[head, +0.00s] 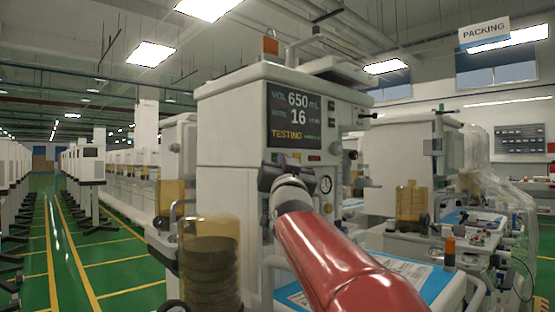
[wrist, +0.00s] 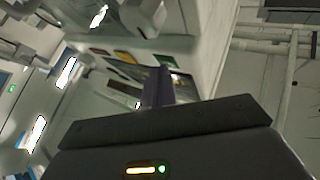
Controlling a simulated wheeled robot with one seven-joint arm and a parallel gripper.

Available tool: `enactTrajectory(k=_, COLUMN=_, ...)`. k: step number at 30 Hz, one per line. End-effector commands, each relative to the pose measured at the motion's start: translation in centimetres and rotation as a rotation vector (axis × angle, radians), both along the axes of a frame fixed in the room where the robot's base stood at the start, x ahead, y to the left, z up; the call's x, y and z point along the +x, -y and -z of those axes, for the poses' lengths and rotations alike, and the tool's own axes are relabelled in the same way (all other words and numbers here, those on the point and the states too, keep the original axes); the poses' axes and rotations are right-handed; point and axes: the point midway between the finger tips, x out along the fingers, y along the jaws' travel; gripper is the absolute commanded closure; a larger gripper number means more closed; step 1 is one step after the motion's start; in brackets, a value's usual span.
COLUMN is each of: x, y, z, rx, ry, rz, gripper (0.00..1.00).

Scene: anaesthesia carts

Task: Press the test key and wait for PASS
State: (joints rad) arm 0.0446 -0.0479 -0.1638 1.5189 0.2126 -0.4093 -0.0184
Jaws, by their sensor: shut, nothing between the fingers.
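The anaesthesia cart (head: 235,135) stands in front of me. Its dark screen (head: 300,120) reads "VOL 650 mL", "16" and, in amber letters, "TESTING". In the wrist view I see a red key (wrist: 98,51), a yellowish key (wrist: 125,57) and a green key (wrist: 168,60). My gripper (wrist: 163,72) is shut and empty, its tips close to the panel near the green key. I cannot tell whether they touch. In the head view its dark body (head: 280,176) hides part of the strip.
An amber canister (head: 208,262) stands at the cart's lower left. A gauge (head: 325,184) sits right of my gripper. A blue-edged work surface (head: 415,270) lies below my red arm. More carts stand right and left; a green aisle (head: 85,255) is free at left.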

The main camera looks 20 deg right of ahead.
Motion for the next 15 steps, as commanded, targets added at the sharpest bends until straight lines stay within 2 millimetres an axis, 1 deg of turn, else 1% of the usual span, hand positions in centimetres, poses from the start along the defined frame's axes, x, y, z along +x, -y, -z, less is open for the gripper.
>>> enactTrajectory(k=5, x=-0.4, y=0.1, z=0.2, rx=0.0, ry=-0.001, rz=0.0, gripper=1.0)
enactTrajectory(k=9, x=-1.1, y=0.4, z=0.3, rx=0.0, ry=0.0, rz=0.0, gripper=1.0)
enactTrajectory(k=15, x=-1.6, y=0.6, z=0.1, rx=0.0, ry=-0.001, rz=0.0, gripper=1.0)
